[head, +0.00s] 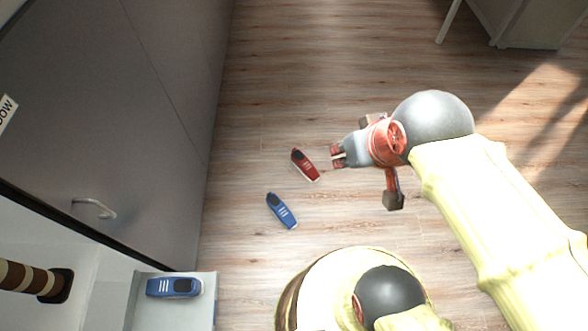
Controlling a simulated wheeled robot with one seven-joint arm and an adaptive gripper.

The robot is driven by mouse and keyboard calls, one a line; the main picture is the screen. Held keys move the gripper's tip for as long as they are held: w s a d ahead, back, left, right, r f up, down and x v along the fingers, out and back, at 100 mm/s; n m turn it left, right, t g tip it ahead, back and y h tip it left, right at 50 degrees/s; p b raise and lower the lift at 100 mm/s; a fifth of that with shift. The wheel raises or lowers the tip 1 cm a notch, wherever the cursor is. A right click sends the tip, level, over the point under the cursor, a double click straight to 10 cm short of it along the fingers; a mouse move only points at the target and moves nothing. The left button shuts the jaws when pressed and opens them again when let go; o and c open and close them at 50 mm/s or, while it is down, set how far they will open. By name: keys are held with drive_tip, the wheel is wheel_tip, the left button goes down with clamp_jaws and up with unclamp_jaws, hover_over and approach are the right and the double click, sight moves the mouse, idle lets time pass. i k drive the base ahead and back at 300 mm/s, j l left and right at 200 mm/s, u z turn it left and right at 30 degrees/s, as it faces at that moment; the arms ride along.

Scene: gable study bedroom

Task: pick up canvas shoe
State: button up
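A red canvas shoe (305,165) with light stripes lies on the wood floor, left of my gripper. A blue canvas shoe (281,211) with light stripes lies on the floor just below and left of the red one. Another blue shoe (174,287) lies on a pale raised surface (147,317) at the lower left. My gripper (337,155) points left, with its tips just right of the red shoe. Its red-padded fingertips look apart with nothing between them. Its height above the floor is hard to judge.
A grey cabinet or door front (150,120) with a metal handle (94,208) bounds the left side. A pale piece of furniture (515,22) stands at the upper right, with a thin leg (448,22) beside it. The floor (310,70) above the shoes is clear.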

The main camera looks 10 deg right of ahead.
sight(303, 163)
drive_tip(key=i+l+u, duration=0.1)
drive_tip(key=u, duration=0.3)
drive_tip(key=l+u, duration=0.15)
drive_tip(key=u, duration=0.25)
drive_tip(key=i+l+u, duration=0.1)
drive_tip(key=u, duration=0.35)
drive_tip(key=l+u, duration=0.2)
drive_tip(key=u, duration=0.2)
drive_tip(key=l+u, duration=0.2)
drive_tip(key=u, duration=0.2)
drive_tip(key=k+l+u, duration=0.15)
drive_tip(key=l, duration=0.35)
drive_tip(key=l+u, duration=0.15)
drive_tip(key=l, duration=0.3)
drive_tip(key=k+l+u, duration=0.15)
drive_tip(key=l, duration=0.3)
drive_tip(key=k+l+u, duration=0.2)
drive_tip(key=l, duration=0.25)
drive_tip(key=k+l+u, duration=0.15)
drive_tip(key=l, duration=0.25)
drive_tip(key=k+l+u, duration=0.15)
drive_tip(key=l, duration=0.25)
drive_tip(key=k+l+u, duration=0.15)
drive_tip(key=k+l, duration=0.55)
drive_tip(key=l, duration=0.3)
